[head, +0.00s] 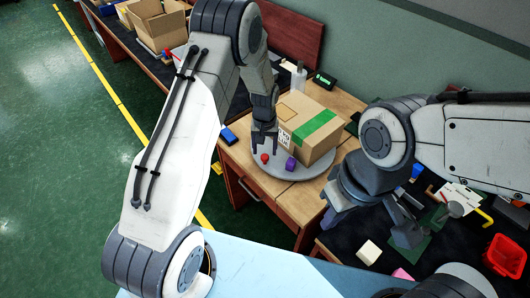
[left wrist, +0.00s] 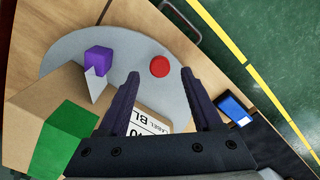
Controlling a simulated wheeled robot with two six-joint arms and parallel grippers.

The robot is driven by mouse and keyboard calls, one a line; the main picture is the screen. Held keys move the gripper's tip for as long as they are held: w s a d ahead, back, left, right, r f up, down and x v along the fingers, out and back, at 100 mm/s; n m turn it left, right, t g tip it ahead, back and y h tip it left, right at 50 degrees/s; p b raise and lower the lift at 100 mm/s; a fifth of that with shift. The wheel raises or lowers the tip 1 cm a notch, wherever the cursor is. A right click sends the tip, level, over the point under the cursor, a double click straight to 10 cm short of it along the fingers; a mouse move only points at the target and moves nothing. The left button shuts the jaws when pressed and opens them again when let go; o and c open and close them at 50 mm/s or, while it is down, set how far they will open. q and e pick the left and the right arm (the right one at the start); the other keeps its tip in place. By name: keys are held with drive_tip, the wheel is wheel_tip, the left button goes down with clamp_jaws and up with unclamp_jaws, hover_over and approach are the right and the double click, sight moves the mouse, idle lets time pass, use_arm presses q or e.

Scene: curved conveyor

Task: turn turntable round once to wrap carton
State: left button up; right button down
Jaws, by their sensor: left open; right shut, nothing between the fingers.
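The round grey turntable (head: 292,170) sits on a wooden table and also shows in the left wrist view (left wrist: 205,98). A brown carton (head: 318,146) with a green tape strip and a white label stands on it; the carton also shows in the left wrist view (left wrist: 45,97). A red knob (head: 265,158) and a purple block (head: 290,164) are on the disc near its front rim. My left gripper (head: 264,145) is open above the disc, beside the carton, with the red knob (left wrist: 160,66) ahead between its fingertips.
An open cardboard box (head: 158,25) stands on the far bench. A blue device (head: 228,135) lies at the table's left edge. On the right are a red basket (head: 506,255), a cream block (head: 369,252) and a pink item (head: 402,274). Green floor is open at left.

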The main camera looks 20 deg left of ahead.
sight(265, 156)
use_arm(q)
drive_tip(key=shift+f, duration=1.7)
clamp_jaws()
